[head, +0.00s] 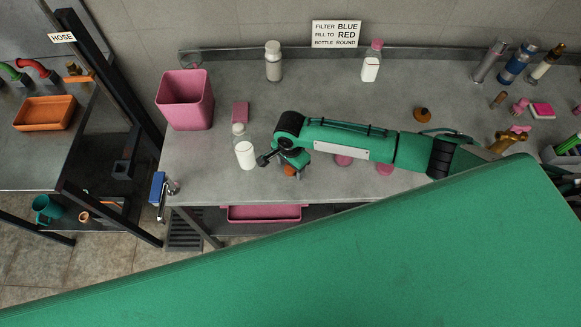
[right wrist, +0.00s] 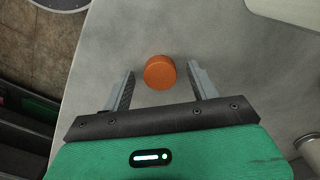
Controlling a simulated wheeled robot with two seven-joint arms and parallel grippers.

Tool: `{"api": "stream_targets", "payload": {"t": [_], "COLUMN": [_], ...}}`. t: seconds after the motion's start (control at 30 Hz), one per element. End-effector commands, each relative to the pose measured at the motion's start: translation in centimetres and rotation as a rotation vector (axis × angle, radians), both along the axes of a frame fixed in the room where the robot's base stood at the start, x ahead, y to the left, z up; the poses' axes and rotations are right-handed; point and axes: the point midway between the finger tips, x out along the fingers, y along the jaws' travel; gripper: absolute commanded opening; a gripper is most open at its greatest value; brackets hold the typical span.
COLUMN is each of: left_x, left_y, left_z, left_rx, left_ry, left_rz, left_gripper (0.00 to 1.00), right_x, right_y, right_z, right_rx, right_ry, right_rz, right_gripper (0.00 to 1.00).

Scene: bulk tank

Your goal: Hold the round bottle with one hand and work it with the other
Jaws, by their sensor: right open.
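A bottle with a white body and clear top (head: 245,152) stands upright near the front edge of the bench. A pale bottle (head: 273,62) and a pink-capped bottle (head: 371,62) stand at the back; I cannot tell which bottle is meant as the round one. My right gripper (head: 286,163) is just right of the front bottle, apart from it. In the right wrist view, its open fingers stand either side of a round orange piece (right wrist: 160,72), with gaps on both sides. The piece is partly hidden under the gripper in the head view (head: 290,170). My left gripper is not in view.
A pink bin (head: 186,98) and a small pink block (head: 241,112) are left of my right arm. Several cylinders (head: 515,63) stand back right. A blue-handled fitting (head: 159,187) is at the bench's front left corner. A sign (head: 336,34) stands behind.

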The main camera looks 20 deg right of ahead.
Motion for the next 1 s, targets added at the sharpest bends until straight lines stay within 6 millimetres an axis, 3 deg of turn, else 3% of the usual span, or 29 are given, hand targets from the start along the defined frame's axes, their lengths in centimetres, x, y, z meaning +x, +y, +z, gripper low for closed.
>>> {"api": "stream_targets", "payload": {"t": [0.23,0.4,0.5,1.0], "left_x": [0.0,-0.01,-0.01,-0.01], "left_y": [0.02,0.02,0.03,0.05], "left_z": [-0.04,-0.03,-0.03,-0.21], "left_rx": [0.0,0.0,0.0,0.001], "left_ry": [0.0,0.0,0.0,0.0], "left_rz": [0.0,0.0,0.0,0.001], "left_gripper": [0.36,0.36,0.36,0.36], "right_x": [-0.01,0.0,0.0,0.04], "right_y": [0.0,-0.01,-0.01,0.01], "right_z": [0.0,0.02,0.02,0.82], "right_rx": [0.0,0.0,0.0,0.001], "right_ry": [0.0,0.0,0.001,0.0], "right_rz": [0.0,0.0,0.0,-0.001], "right_gripper": [0.61,0.27,0.13,0.12]}}
